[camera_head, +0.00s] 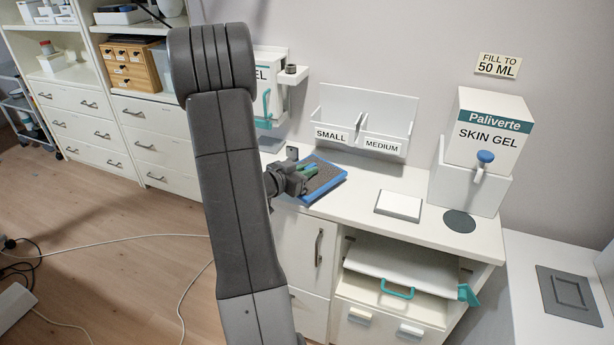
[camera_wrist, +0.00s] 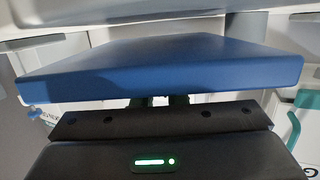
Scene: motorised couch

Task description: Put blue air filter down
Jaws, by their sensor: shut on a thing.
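The blue air filter (camera_head: 325,178) is a flat panel with a blue frame and a dark grey face. In the head view it is at my gripper (camera_head: 301,180), above or at the left part of the white counter (camera_head: 400,180); I cannot tell whether it touches the counter. In the wrist view the filter (camera_wrist: 160,67) spans most of the picture as a blue slab. My gripper (camera_wrist: 160,101) is shut on its near edge. My arm hides part of the counter's left side in the head view.
A white holder labelled SMALL and MEDIUM (camera_head: 375,112) stands behind the filter. A white pad (camera_head: 399,205), a dark round disc (camera_head: 459,221) and a skin gel dispenser (camera_head: 487,135) are to the right. Another gel dispenser (camera_head: 265,88) is behind my arm. Cables (camera_head: 110,238) lie on the floor.

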